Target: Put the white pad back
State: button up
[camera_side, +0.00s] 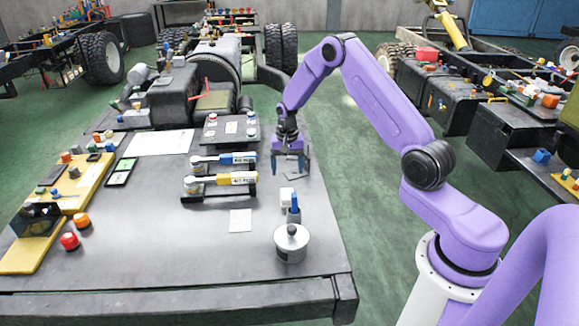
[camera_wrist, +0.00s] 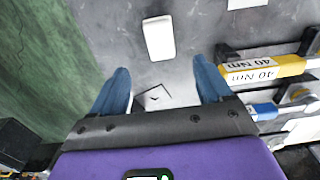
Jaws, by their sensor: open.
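The white pad (camera_wrist: 158,38) is a rounded block lying on the grey bench top, ahead of my fingers in the wrist view. In the side view the white pad (camera_side: 287,196) stands out in front of my gripper, beside a small blue object. My gripper (camera_side: 290,170) is above the bench with its blue fingers apart and nothing between them. In the wrist view my gripper (camera_wrist: 163,72) spans a pale square with a dark mark (camera_wrist: 153,97), which lies flat below and behind the pad. My gripper is not touching the pad.
Blue and yellow torque wrenches (camera_side: 227,180) lie in a rack left of my gripper. A white card (camera_side: 240,220) lies flat nearby. A lidded metal pot (camera_side: 291,244) and the blue object (camera_side: 294,214) stand toward the front. The bench's right edge is close.

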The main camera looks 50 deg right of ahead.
jog(key=shift+r, duration=0.25)
jog(key=s+a+r+n, duration=0.5)
jog(key=s+a+r, duration=0.15)
jog(key=a, duration=0.35)
jog(key=s+a+r+n, duration=0.5)
jog(key=a+r, duration=0.2)
jog(key=a, duration=0.2)
jog(key=s+r+n, duration=0.2)
jog(key=s+n, duration=0.3)
jog(key=s, duration=0.8)
jog(key=s+r+n, duration=0.3)
jog(key=s+n, duration=0.3)
jog(key=s, duration=0.7)
jog(key=shift+a+r+n, duration=0.25)
jog(key=shift+a+n, duration=0.05)
jog(key=shift+a, duration=0.05)
